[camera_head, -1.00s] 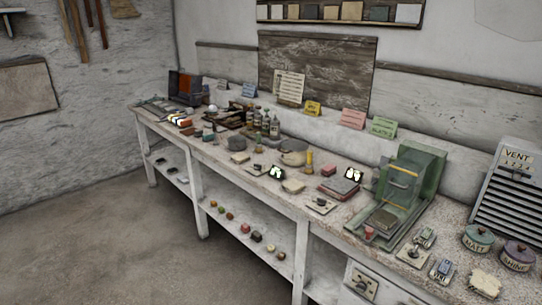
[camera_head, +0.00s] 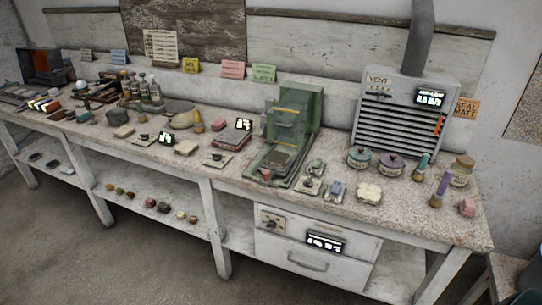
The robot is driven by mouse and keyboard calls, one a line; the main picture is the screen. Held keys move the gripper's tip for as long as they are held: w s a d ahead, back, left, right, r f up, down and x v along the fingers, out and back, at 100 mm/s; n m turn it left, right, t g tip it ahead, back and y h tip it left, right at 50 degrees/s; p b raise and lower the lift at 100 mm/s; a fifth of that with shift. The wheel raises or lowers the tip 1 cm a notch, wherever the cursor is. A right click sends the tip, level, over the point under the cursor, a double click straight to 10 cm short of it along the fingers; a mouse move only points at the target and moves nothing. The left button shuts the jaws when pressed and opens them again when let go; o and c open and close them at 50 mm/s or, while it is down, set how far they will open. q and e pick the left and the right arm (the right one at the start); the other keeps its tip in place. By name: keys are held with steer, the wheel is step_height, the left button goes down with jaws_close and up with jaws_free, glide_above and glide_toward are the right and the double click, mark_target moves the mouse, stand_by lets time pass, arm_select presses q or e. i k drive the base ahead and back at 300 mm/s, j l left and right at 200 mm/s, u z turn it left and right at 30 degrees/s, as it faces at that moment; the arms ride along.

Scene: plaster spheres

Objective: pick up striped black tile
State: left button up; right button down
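I cannot make out a tile with stripes in this view. Several small dark flat pieces lie on the lower shelf at the far left, one of them a dark piece (camera_head: 52,163); they are too small to show any stripes. Neither of my grippers is in view.
A long speckled workbench (camera_head: 420,218) runs along the wall, crowded with small items. A green press-like device (camera_head: 298,120) and a grey vent unit (camera_head: 400,125) stand on it. Below are a drawer (camera_head: 318,262) and a shelf with small coloured lumps. The floor in front is clear.

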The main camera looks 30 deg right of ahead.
mark_target(277, 158)
steer(key=i, duration=0.5)
steer(key=z, duration=2.05)
